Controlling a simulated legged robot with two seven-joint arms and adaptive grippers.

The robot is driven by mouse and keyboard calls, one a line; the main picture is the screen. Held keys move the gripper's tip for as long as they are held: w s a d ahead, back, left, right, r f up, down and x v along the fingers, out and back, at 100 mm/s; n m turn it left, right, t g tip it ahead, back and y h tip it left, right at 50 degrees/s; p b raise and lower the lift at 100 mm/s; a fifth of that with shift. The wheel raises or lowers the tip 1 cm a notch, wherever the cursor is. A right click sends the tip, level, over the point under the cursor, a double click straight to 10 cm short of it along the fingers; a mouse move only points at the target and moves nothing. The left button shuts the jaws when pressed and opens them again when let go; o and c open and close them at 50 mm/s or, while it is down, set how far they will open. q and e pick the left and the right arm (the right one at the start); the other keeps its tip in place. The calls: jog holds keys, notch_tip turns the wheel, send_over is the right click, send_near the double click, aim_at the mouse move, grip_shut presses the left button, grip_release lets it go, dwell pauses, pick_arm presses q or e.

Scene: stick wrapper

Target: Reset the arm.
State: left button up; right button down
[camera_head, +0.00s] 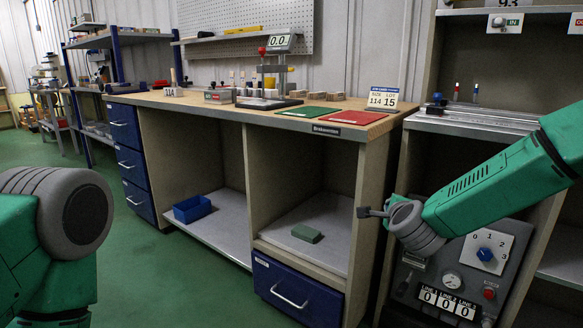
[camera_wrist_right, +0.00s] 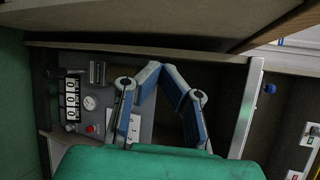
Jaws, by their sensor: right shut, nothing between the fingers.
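My right arm (camera_head: 500,185) reaches in from the right of the head view, green with a grey wrist joint. My right gripper (camera_head: 373,212) is small and dark there, in front of the workbench's right end panel. In the right wrist view, the blue and grey fingers of this gripper (camera_wrist_right: 162,69) come together at their tips, shut and empty. My left arm (camera_head: 60,225) shows at the left edge as a green link and grey joint. Its gripper is out of view.
A workbench (camera_head: 165,100) carries a red mat (camera_head: 352,117), a green mat (camera_head: 308,112) and several blocks. Below are a blue bin (camera_head: 192,208) and green block (camera_head: 307,233). A control panel (camera_head: 460,262) stands beneath my right arm.

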jog(key=s+a+f+n+g+y, duration=0.1)
jog(key=s+f+n+g, duration=0.1)
jog(key=s+f+n, duration=0.5)
jog(key=s+a+f+n+g+y, duration=0.15)
jog(key=s+f, duration=0.35)
jog(key=f, duration=0.5)
jog(key=s+d+f+n+g, duration=0.1)
jog(key=s+f+n+g, duration=0.4)
jog(key=s, duration=0.6)
jog(key=s+d+f+n+g, duration=0.1)
jog(key=s+f+n, duration=0.3)
jog(key=s+f, duration=0.5)
jog(key=s+d+n+g, duration=0.2)
jog(key=s+n, duration=0.1)
jog(key=s, duration=0.6)
jog(key=s+d+n+g, duration=0.2)
jog(key=s, duration=0.7)
notch_tip(320, 180, up, 17)
jog(key=p, duration=1.8)
jog(key=shift+s+r+n, duration=0.2)
jog(key=shift+s+n, duration=0.15)
jog(key=shift+s, duration=0.05)
jog(key=shift+h, duration=0.25)
